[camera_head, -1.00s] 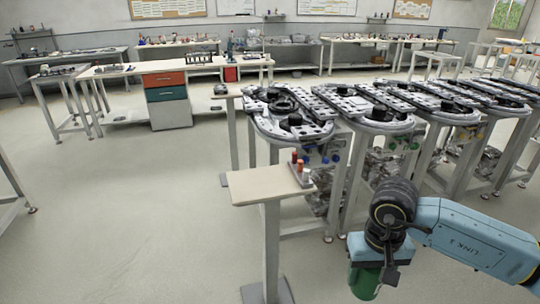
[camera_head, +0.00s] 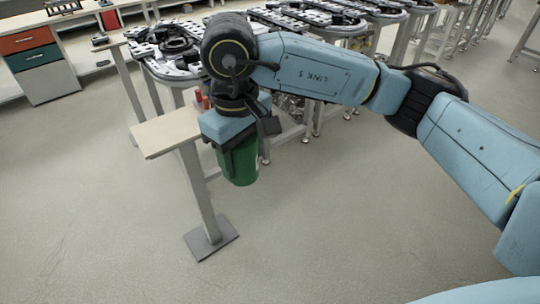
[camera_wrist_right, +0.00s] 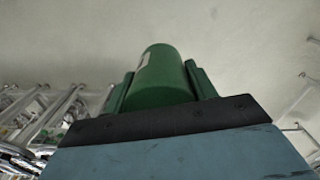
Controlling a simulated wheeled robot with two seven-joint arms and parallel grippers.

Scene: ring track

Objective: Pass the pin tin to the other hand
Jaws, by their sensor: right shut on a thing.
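The pin tin (camera_head: 241,163) is a green cylinder with a pale label patch on its side. It hangs below my right gripper (camera_head: 236,143), in front of the small stand in the head view. My right gripper is shut on the tin. In the right wrist view the green tin (camera_wrist_right: 163,75) sits between the two fingers (camera_wrist_right: 160,88). Its upper part is hidden by the gripper in the head view. My left gripper does not show in either view.
A small pale stand (camera_head: 163,135) on one post, with red-orange pegs (camera_head: 203,100) on it, is just behind the gripper. Ring track tables (camera_head: 180,50) stand behind. A bench with drawers (camera_head: 38,58) is at the far left. The foreground floor (camera_head: 330,220) is clear.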

